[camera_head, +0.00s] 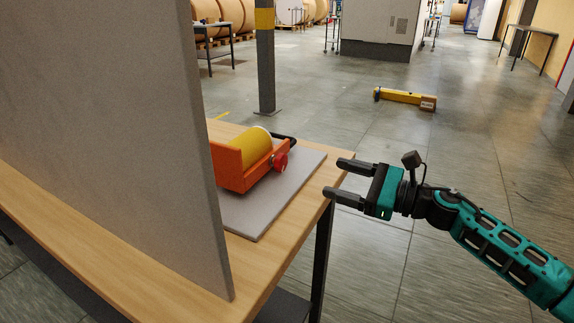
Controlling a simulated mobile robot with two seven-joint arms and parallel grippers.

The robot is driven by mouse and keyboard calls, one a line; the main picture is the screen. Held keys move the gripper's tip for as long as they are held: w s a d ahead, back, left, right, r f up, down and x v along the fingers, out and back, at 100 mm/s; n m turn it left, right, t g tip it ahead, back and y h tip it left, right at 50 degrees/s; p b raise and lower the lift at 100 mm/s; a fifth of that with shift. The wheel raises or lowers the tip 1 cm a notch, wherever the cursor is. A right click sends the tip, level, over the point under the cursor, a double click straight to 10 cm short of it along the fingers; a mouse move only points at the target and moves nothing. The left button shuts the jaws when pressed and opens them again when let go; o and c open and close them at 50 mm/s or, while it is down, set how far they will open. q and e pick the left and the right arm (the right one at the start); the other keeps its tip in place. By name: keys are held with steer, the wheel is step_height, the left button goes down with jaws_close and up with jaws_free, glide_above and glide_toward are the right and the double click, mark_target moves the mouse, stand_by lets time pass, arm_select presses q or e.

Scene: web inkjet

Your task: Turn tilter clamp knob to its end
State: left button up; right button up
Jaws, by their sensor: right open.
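An orange tilter (229,176) with a yellow roll (251,147) in it stands on a grey board (277,199) on the wooden table. A red knob (280,161) sits on its right side, facing my right gripper. A black bar or handle (287,139) shows behind the knob. My right gripper (332,178) is open and empty, its fingers pointing left. It is at the table's right edge, to the right of the knob and apart from it. My left gripper is not in view. A grey panel hides the tilter's left part.
The large grey upright panel (110,130) stands on the table (95,227) and blocks the left side. A post (265,60) rises behind the table. A yellow object (404,97) lies on the floor beyond. The floor on the right is mostly clear.

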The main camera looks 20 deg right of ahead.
mark_target(283, 163)
steer(key=x, duration=1.1)
steer(key=shift+w+a+p, duration=0.15)
steer(key=shift+a+p, duration=0.05)
steer(key=shift+p, duration=0.2)
steer(key=shift+w+a+f, duration=0.1)
steer(key=shift+w+a, duration=0.35)
steer(key=shift+c, duration=0.3)
steer(key=c, duration=1)
steer(key=shift+m, duration=0.3)
steer(key=m, duration=0.2)
steer(key=shift+m+p, duration=0.9)
steer(key=shift+m, duration=1.1)
